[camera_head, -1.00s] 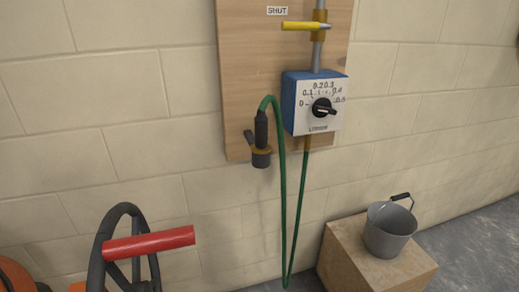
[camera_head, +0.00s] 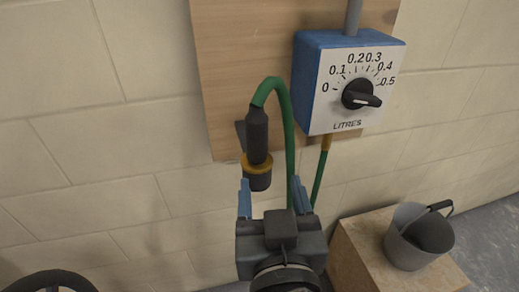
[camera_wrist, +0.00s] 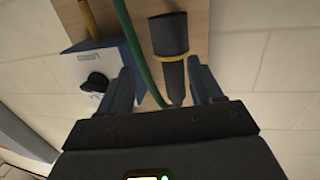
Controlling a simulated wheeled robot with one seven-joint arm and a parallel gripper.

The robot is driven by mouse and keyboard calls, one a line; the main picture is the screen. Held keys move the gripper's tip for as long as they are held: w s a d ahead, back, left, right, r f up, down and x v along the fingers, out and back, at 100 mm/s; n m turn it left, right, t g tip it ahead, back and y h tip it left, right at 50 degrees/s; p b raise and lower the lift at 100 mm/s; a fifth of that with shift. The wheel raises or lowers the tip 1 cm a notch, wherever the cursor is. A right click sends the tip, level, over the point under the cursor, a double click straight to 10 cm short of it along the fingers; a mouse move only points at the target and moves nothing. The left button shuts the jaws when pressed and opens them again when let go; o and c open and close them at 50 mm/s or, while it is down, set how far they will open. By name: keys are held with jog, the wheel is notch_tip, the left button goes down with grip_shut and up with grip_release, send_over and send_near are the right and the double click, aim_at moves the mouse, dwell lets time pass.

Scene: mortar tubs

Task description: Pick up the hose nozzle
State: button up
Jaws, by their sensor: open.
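The hose nozzle (camera_head: 257,137) is dark, with a brass-coloured ring near its lower end and a green hose (camera_head: 290,125) curving out of its top. It hangs upright in a holder on the wooden board (camera_head: 225,70). My gripper (camera_head: 272,190) is open, with its blue fingers just below the nozzle in the head view. In the wrist view the nozzle (camera_wrist: 169,40) shows beyond and between the open fingers (camera_wrist: 163,85), and nothing is held. I cannot tell whether a finger touches the hose.
A blue and white dosing box (camera_head: 345,80) with a black knob is on the board to the right of the nozzle. A grey bucket (camera_head: 405,245) stands on a block (camera_head: 350,250) at lower right. A dark hoop (camera_head: 50,280) shows at lower left.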

aim_at(257, 148)
jog(key=shift+m+t+h, duration=0.3)
jog(key=shift+m, duration=0.1)
jog(key=r, duration=0.1)
jog(key=w+a+r, duration=0.1)
jog(key=r, duration=0.1)
jog(key=shift+w+a+r, duration=0.25)
jog(key=shift+w+a, duration=0.1)
jog(key=shift+a, duration=0.05)
jog(key=w, duration=0.2)
jog(key=w+p, duration=0.1)
jog(key=w, duration=0.3)
jog(key=shift+w+a+r, duration=0.2)
jog(key=shift+w+a, duration=0.1)
jog(key=shift+w+f+p, duration=0.1)
jog(key=shift+w+p, duration=0.2)
jog(key=shift+w, duration=0.15)
jog(key=c, duration=1.1)
jog(key=shift+c, duration=0.5)
